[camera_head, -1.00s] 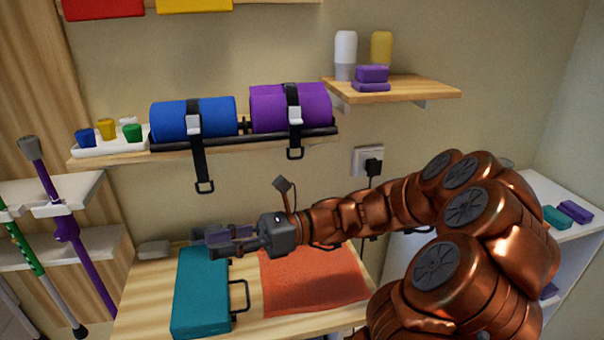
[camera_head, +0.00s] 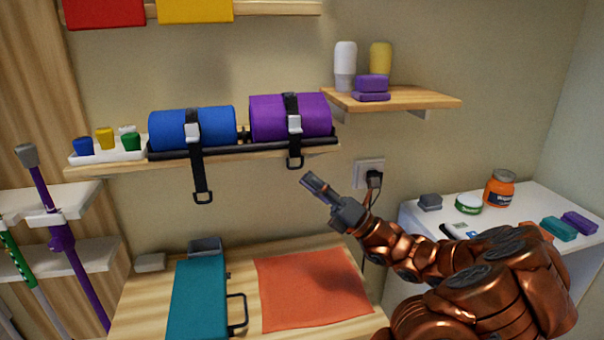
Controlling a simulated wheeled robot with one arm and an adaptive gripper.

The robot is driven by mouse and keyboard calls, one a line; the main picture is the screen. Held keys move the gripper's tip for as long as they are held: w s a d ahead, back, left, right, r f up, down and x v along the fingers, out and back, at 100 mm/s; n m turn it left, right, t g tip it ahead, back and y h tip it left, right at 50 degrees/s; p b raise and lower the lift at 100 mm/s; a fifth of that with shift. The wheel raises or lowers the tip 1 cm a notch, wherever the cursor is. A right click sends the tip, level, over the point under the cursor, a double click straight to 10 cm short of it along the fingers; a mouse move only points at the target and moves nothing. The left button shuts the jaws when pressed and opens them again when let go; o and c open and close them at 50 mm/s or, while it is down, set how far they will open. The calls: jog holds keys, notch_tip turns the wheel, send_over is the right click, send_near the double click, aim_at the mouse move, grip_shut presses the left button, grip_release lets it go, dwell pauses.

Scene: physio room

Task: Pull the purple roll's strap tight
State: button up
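The purple roll (camera_head: 313,116) lies on the wall shelf to the right of the blue roll (camera_head: 171,128). A black strap (camera_head: 291,104) with a pale buckle (camera_head: 294,124) goes around it. The strap's short tail ends in a black loop (camera_head: 295,163) hanging just below the shelf edge. My gripper (camera_head: 315,185) is in front of the wall, below and a little right of that loop in the picture, apart from it. Its fingers look close together, and whether they are open is hard to tell. No strap shows in it.
The blue roll's strap hangs lower, ending in a loop (camera_head: 203,197). A socket with a black plug (camera_head: 374,178) is right of my gripper. Below are a teal case (camera_head: 198,297) and an orange cloth (camera_head: 312,288) on a wooden table. A small shelf (camera_head: 405,98) holds bottles and purple blocks.

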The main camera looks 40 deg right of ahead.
aim_at(295, 155)
jog(key=shift+x, duration=1.65)
jog(key=shift+c, duration=0.4)
grip_shut()
